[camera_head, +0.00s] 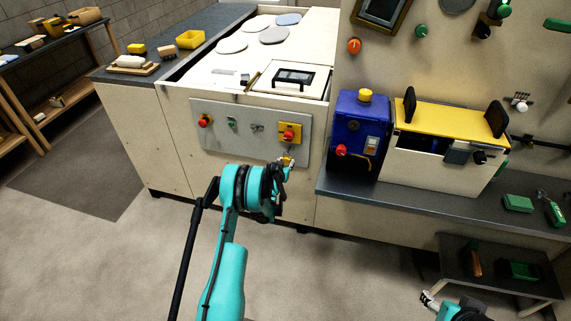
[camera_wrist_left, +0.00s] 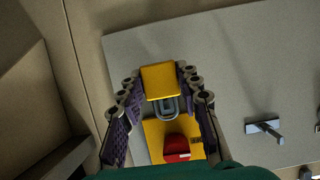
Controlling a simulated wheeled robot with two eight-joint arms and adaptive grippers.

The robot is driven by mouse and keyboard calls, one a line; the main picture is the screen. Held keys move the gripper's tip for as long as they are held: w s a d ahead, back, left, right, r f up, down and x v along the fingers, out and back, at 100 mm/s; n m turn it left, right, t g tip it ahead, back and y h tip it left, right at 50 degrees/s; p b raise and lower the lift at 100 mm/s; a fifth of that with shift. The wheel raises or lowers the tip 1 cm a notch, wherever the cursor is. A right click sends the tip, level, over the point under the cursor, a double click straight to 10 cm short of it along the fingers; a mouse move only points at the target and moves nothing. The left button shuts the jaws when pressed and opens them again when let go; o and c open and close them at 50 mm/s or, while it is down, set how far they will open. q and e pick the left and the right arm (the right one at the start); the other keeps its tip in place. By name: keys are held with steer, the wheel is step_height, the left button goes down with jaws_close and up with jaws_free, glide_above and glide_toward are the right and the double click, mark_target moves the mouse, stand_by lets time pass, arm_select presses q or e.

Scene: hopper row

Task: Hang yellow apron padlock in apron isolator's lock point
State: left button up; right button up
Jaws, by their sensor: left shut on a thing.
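The yellow padlock (camera_wrist_left: 160,82) is between the fingers of my left gripper (camera_wrist_left: 160,88), which is shut on its body. Its grey shackle (camera_wrist_left: 167,107) points toward the apron isolator, a yellow plate (camera_wrist_left: 153,128) with a red knob (camera_wrist_left: 178,149). The shackle overlaps the plate's edge; I cannot tell whether it passes through the lock point. In the head view the padlock (camera_head: 287,160) is just below the isolator (camera_head: 290,133), at the panel's lower edge, and my left gripper (camera_head: 287,166) is partly hidden by its wrist. My right gripper (camera_head: 429,298) is low at the right, small and unclear.
The grey panel (camera_head: 218,142) also carries a red knob (camera_head: 204,121) and small switches left of the isolator. A blue machine (camera_head: 358,130) and a yellow-topped unit (camera_head: 440,117) stand on the dark shelf at right. The floor in front is clear.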

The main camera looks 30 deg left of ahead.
arm_select(q)
steer(key=shift+w, duration=0.15)
steer(key=shift+w+a, duration=0.15)
steer(key=shift+w, duration=0.45)
steer(key=shift+w+a, duration=0.15)
steer(key=shift+w, duration=0.45)
steer(key=shift+f, duration=0.1)
steer(key=shift+f, duration=0.25)
steer(key=o, duration=1.2)
steer(key=shift+o, duration=0.2)
steer(key=shift+s+r, duration=0.1)
